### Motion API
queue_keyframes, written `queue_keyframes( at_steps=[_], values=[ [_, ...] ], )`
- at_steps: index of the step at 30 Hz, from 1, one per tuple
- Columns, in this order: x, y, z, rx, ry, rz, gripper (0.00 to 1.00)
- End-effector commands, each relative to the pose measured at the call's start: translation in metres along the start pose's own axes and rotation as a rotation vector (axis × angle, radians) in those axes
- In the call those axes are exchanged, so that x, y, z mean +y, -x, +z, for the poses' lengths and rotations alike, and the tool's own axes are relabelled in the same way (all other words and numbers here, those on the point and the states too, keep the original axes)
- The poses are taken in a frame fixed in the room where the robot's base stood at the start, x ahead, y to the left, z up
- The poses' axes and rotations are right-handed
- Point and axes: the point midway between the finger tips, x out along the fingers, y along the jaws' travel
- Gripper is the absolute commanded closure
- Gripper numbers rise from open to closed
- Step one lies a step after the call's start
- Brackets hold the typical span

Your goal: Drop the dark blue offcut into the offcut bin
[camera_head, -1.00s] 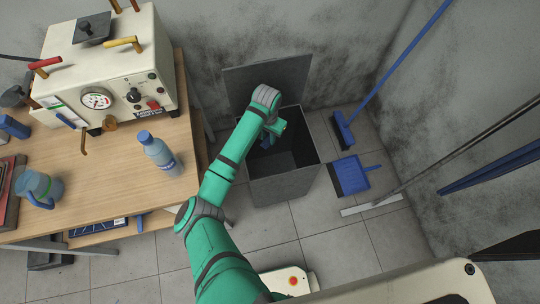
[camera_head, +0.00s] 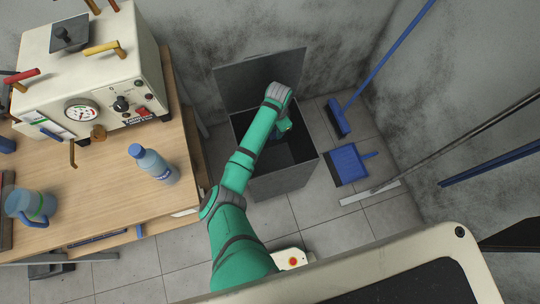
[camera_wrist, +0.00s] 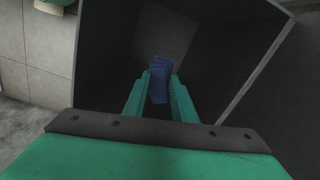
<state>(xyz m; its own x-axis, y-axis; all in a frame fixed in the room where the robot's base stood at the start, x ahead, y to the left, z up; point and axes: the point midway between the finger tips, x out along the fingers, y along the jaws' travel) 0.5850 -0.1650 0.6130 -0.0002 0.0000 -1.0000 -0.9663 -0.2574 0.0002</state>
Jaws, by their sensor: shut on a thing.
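The offcut bin (camera_head: 285,183) is a dark grey box on the floor with its lid (camera_head: 262,80) tipped up at the back. My gripper (camera_head: 281,132) is over the bin's opening; its fingertips are hard to make out there. In the wrist view my gripper (camera_wrist: 161,76) is shut on the dark blue offcut (camera_wrist: 159,82), which sits between the two green fingers. The bin's dark inner walls (camera_wrist: 225,45) surround it in that view, with the paler floor of the bin beyond. The lower part of the offcut is hidden by the gripper.
A wooden bench (camera_head: 110,180) at the left bears a cream machine (camera_head: 95,85), a water bottle (camera_head: 153,164) and a blue-handled jug (camera_head: 30,205). A blue dustpan (camera_head: 348,163) and broom (camera_head: 339,118) are right of the bin. Walls stand behind and at the right.

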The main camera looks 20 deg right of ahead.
Motion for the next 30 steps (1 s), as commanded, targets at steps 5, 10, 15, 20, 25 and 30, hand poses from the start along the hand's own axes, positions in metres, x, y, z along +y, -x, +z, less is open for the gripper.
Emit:
queue_keyframes(
  at_steps=[5,10,15,20,25,30],
  values=[
    [0.001,-0.011,-0.002,-0.001,-0.004,0.000,0.97],
    [0.001,-0.015,-0.002,0.000,-0.003,0.000,0.97],
    [0.001,-0.015,-0.002,0.000,-0.003,0.000,0.97],
    [0.001,-0.015,-0.002,0.000,-0.003,0.000,0.54],
    [0.001,-0.015,-0.002,0.000,-0.003,0.000,0.54],
    [0.001,-0.009,-0.003,0.001,-0.003,-0.001,0.54]
  ],
)
